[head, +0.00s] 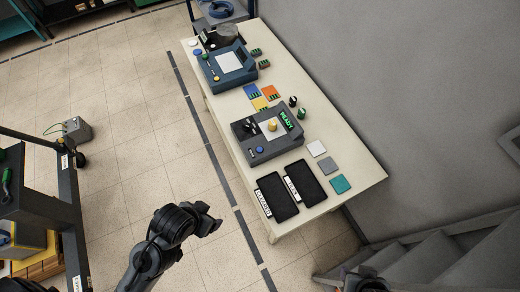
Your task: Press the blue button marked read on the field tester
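A dark grey tester box (266,134) with a green lit display reading READY sits on the cream table, about midway along. A round blue button (260,149) is on its lower front corner; its marking is too small to read. A yellow round piece (272,125) sits on the white patch on its top, beside a black part. My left gripper (209,218) is over the floor, left of the table's near end and apart from the tester. Its fingers are too small to judge. Of my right arm, only a dark part shows at the bottom edge; its fingers are out of sight.
A blue device (228,62) with a screen and buttons stands farther back on the table. Two black trays (278,198) with labels lie at the near end, beside white, grey and teal squares (340,184). Coloured cards (260,103) lie between the devices. A rack (62,210) stands left.

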